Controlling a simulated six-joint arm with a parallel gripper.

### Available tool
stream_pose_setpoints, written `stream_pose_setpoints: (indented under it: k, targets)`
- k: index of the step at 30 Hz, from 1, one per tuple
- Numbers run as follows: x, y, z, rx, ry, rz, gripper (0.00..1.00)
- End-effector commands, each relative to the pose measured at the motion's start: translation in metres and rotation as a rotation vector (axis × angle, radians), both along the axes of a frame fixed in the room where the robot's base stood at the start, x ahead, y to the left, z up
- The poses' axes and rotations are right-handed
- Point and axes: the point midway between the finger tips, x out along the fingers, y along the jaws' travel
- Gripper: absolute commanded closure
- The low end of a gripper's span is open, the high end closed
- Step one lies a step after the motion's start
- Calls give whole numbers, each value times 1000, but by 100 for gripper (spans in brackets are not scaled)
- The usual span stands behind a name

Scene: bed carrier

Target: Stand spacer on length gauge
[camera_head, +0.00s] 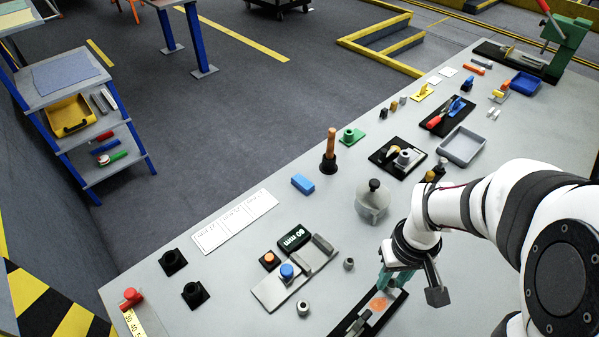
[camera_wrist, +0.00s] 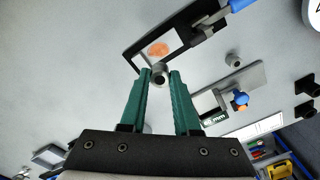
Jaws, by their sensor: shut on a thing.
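My gripper (camera_wrist: 161,76) is shut on a small grey ring-like spacer (camera_wrist: 159,73), held between the green fingertips in the wrist view. In the head view my gripper (camera_head: 386,284) is at the bottom, over the black tray, and the held spacer cannot be made out there. The length gauge (camera_head: 272,295) is a grey plate with a blue knob, a grey end block and a black display reading 60 mm. It lies left of my gripper there. In the wrist view the gauge (camera_wrist: 248,84) is to the right of the fingers.
A black tray with an orange-marked plate (camera_head: 379,304) lies beneath my gripper. Black sockets (camera_head: 195,294) are further left.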

Motion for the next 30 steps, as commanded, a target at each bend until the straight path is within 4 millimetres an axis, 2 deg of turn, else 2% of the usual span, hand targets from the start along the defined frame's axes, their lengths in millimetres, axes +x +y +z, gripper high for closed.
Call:
stream_pose_setpoints:
  k: [8, 11, 14, 18, 21, 25, 30]
  targets:
    - [0, 0, 0, 0, 0, 0, 100]
    - [9, 6, 3, 0, 0, 4, 100]
    - [34, 22, 12, -2, -2, 10, 100]
    - [75, 65, 32, -2, -2, 14, 100]
    - [97, 100, 45, -2, -2, 12, 100]
    - [111, 133, 58, -1, -1, 5, 100]
    - [115, 144, 53, -1, 2, 1, 100]
